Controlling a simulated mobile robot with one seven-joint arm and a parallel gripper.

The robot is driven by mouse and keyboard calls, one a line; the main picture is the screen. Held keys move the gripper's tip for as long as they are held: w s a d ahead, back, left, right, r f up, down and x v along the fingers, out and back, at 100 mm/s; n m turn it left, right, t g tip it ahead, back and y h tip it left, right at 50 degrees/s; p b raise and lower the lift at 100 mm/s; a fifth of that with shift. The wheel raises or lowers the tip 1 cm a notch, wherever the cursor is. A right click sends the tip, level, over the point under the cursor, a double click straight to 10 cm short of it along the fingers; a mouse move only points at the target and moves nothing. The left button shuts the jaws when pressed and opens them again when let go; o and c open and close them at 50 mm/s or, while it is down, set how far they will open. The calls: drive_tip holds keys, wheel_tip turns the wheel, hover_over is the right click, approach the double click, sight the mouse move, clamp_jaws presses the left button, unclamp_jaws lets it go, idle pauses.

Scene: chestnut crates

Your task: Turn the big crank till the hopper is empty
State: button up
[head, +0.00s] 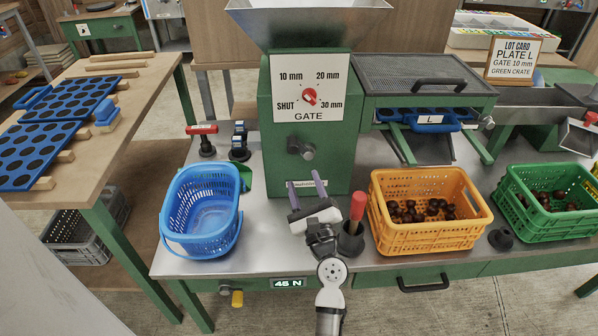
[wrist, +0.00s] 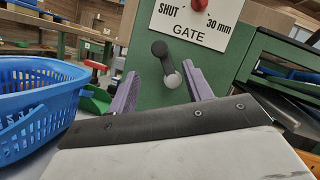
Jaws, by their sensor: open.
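The green machine (head: 268,150) carries a steel hopper (head: 310,22) on top; I cannot see whether anything is inside it. A dark crank (head: 294,144) with a pale knob sits on the machine's front, below the gate dial (head: 309,96). In the wrist view the crank (wrist: 160,52) slants down and right to its round knob (wrist: 173,80). My gripper (head: 306,188) is below the crank in the head view, open and empty. In the wrist view its purple fingers (wrist: 162,88) stand either side of the knob's line, apparently short of it.
A blue basket (head: 203,218) stands left, an orange crate (head: 430,234) with chestnuts right, and a green crate (head: 548,228) beyond. A red-handled tool (head: 357,207) stands in a black holder close right of my gripper. A sign (head: 513,58) reads plate L, gate 10 mm, green crate.

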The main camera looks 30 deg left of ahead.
drive_tip(key=shift+v, duration=1.2)
